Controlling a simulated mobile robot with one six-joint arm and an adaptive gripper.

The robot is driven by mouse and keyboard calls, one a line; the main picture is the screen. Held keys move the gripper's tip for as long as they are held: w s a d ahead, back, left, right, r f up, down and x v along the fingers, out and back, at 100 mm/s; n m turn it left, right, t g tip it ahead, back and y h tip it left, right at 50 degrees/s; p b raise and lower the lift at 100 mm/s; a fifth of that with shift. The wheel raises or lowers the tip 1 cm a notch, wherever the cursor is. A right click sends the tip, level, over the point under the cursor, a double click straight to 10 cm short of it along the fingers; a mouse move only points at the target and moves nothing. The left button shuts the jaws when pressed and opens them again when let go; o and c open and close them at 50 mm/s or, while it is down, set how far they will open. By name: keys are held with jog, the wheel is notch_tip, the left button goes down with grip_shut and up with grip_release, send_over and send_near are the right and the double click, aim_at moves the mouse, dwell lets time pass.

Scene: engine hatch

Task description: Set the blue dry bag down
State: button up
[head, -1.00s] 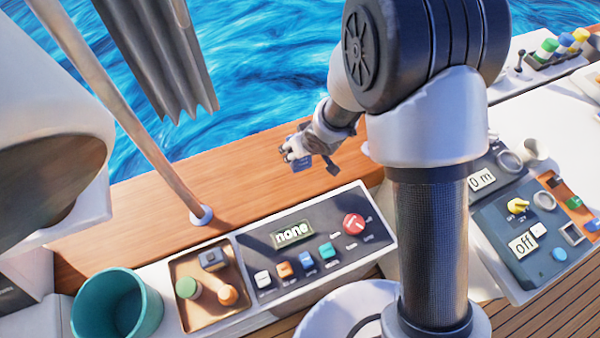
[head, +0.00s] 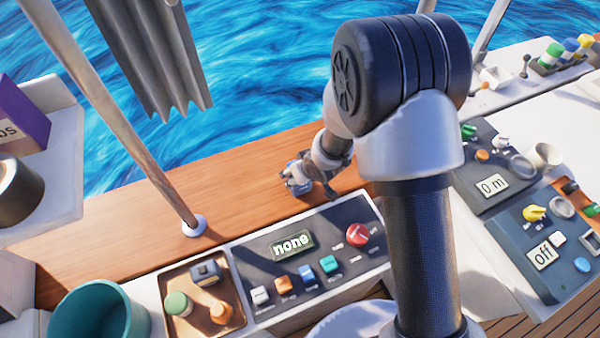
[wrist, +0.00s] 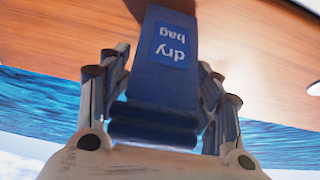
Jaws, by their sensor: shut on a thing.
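The blue dry bag (wrist: 168,75) fills the middle of the wrist view, its "dry bag" label upside down there. My gripper (wrist: 165,105) is shut on it, with fingers on both sides of the rolled end. In the head view my gripper (head: 298,180) is low over the wooden ledge (head: 130,235), behind the "none" panel. Only a small blue part of the bag shows there, and I cannot tell whether it touches the wood.
A switch panel reading "none" (head: 305,250) lies just in front of the ledge. A tray with small items (head: 238,315) and a teal bin (head: 140,320) stand at the left. A pole (head: 140,155) rises from the ledge. Open water lies beyond.

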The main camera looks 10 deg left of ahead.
jog(key=shift+f, duration=0.2)
jog(key=o, duration=1.4)
jog(key=shift+r, duration=0.1)
